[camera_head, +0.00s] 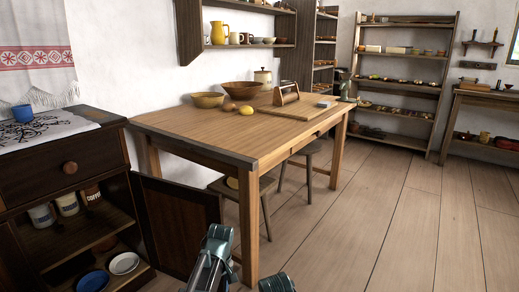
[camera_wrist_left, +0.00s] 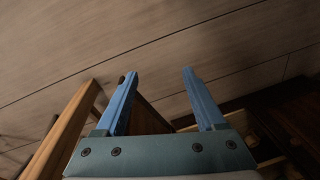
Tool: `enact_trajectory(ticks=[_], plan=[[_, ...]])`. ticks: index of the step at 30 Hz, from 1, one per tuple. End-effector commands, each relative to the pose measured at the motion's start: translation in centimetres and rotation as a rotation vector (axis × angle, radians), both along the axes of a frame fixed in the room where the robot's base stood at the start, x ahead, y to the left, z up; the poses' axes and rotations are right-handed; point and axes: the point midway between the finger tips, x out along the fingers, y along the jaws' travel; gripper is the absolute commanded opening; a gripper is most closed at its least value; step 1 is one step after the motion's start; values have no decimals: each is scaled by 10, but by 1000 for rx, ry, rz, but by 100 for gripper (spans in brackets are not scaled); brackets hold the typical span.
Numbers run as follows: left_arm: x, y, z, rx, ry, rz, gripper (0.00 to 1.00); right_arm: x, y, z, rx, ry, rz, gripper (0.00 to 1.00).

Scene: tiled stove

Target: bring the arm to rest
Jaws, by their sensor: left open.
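My left arm shows at the bottom edge of the head view, near the middle, in front of the wooden table and its near leg. In the left wrist view my left gripper (camera_wrist_left: 160,73) has two blue fingers spread apart, with nothing between them. It points over the plank floor (camera_wrist_left: 230,50). My right gripper does not show; a small dark teal part of my body is at the bottom edge of the head view.
The wooden table (camera_head: 200,128) carries bowls (camera_head: 240,89), a lemon (camera_head: 246,110) and a cutting board (camera_head: 300,106). The dark cabinet (camera_head: 60,165) stands at left, its door (camera_head: 180,222) open beside the table. A stool (camera_head: 307,149) is under the table. Floor at right (camera_head: 400,220) is clear.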

Motion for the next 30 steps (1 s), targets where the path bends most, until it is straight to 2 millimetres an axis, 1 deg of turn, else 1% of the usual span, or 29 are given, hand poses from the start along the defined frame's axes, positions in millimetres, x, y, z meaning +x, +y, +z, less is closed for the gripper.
enact_trajectory(ticks=[1, 3, 9, 17, 19, 23, 30], plan=[[-26, 8, 0, -19, -1, -82, 72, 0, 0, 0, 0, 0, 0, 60], [-42, 15, -1, -40, -6, -196, 72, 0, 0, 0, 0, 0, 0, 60], [-79, 26, -1, -77, -23, -443, 72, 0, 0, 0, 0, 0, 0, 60], [-117, 36, -1, -99, -51, -687, 72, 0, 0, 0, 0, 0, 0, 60], [-118, 24, 10, -97, -40, -735, 72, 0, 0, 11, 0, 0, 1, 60], [-126, 2, 23, -86, -9, -796, 72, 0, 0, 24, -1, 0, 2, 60], [-146, -38, 48, -61, 52, -914, 72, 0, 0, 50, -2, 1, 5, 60]])
